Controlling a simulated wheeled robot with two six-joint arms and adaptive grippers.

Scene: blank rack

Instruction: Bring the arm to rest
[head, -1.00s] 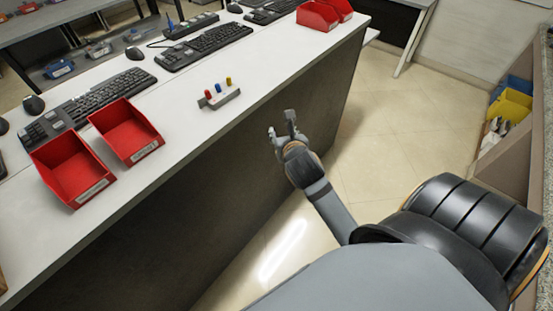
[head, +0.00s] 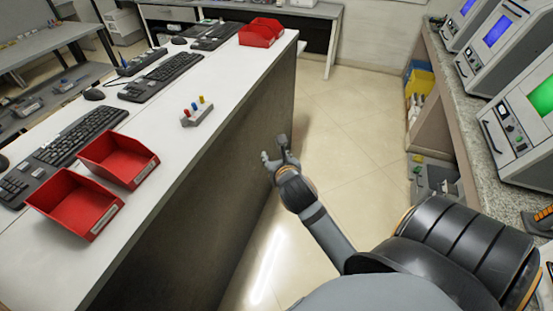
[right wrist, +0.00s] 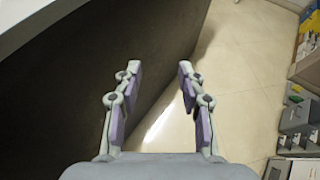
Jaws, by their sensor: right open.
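My right gripper (head: 278,157) is open and empty in the head view. It hangs over the floor beside the dark side panel of the white table, to the right of the table's edge. In the right wrist view its two fingers (right wrist: 158,75) stand apart with nothing between them, the dark panel behind the left finger and pale floor behind the right one. My right arm (head: 325,230) reaches up and left from the lower right. My left gripper is not in view.
The white table (head: 165,170) bears red bins (head: 120,158), keyboards (head: 160,77) and a small grey rack (head: 198,115) with coloured pegs. A counter (head: 480,130) with grey machines (head: 530,125) stands at the right. The tiled floor (head: 350,135) between them is clear.

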